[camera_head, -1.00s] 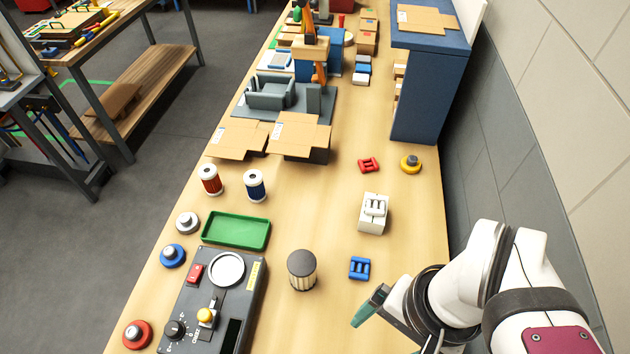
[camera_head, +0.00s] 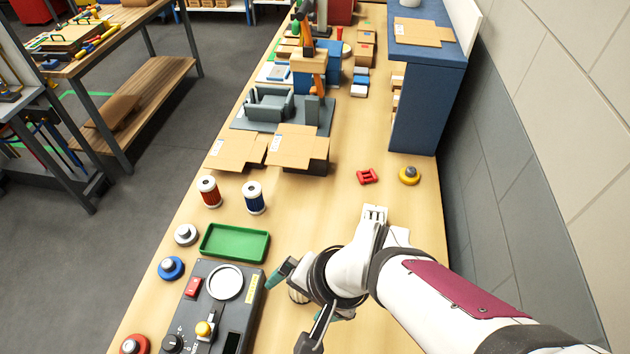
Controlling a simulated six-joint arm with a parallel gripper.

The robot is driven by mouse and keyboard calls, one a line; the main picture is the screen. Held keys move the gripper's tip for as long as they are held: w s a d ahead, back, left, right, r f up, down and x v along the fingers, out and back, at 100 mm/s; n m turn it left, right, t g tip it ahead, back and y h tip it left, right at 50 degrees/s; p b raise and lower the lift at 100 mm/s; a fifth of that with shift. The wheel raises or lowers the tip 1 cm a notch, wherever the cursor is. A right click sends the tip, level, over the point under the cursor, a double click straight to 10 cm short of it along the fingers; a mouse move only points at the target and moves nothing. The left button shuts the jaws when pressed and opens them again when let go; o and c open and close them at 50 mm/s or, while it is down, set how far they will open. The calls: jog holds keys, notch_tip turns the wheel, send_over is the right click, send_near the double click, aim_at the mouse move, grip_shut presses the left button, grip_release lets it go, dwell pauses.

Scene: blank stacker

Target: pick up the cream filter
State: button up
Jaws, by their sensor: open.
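The cream filter (camera_head: 298,296) is a short upright cylinder with cream pleated sides and a dark top, as the earlier view shows. It stands on the bench right of the grey control box. Now my arm and gripper hide most of it, and only a small pale part shows. My gripper (camera_head: 290,314) is open, with one teal-tipped finger on the far side of the filter and a dark finger on the near side. I cannot tell whether the fingers touch it.
The grey control box (camera_head: 251,308) with its yellow-topped lever is close on the left. A green tray (camera_head: 235,243) lies behind it, with red (camera_head: 209,191) and blue (camera_head: 254,197) filters beyond. A red part (camera_head: 367,176) lies farther back.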

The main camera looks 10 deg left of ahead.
jog(key=a+f+t+h, duration=0.1)
jog(key=a+f, duration=0.1)
jog(key=f, duration=0.2)
jog(key=s+a+f+t+h, duration=0.1)
jog(key=a+f+t, duration=0.1)
jog(key=a+f, duration=0.1)
jog(key=a+f+t, duration=0.2)
jog(key=a+f, duration=0.1)
jog(key=f, duration=0.2)
jog(key=shift+s+a+h, duration=0.2)
jog(key=shift+h, duration=0.2)
jog(key=shift+s+d+f+t+h, duration=0.15)
jog(key=shift+d+t+h, duration=0.2)
jog(key=shift+d+t, duration=0.25)
jog(key=shift+s+d+f+t+h, duration=0.15)
jog(key=shift+d+t+h, duration=0.2)
jog(key=shift+d+t, duration=0.25)
jog(key=d+r+n+t+h, duration=0.1)
jog(key=d+r+n+t, duration=0.2)
jog(key=t, duration=0.2)
jog(key=x, duration=0.9)
jog(key=shift+w+d+f, duration=0.1)
jog(key=shift+w+f, duration=0.05)
jog(key=shift+w, duration=0.2)
jog(key=x, duration=0.5)
jog(key=shift+d+f, duration=0.15)
jog(key=shift+f, duration=0.3)
jog(key=c, duration=1.3)
jog(key=shift+r, duration=0.1)
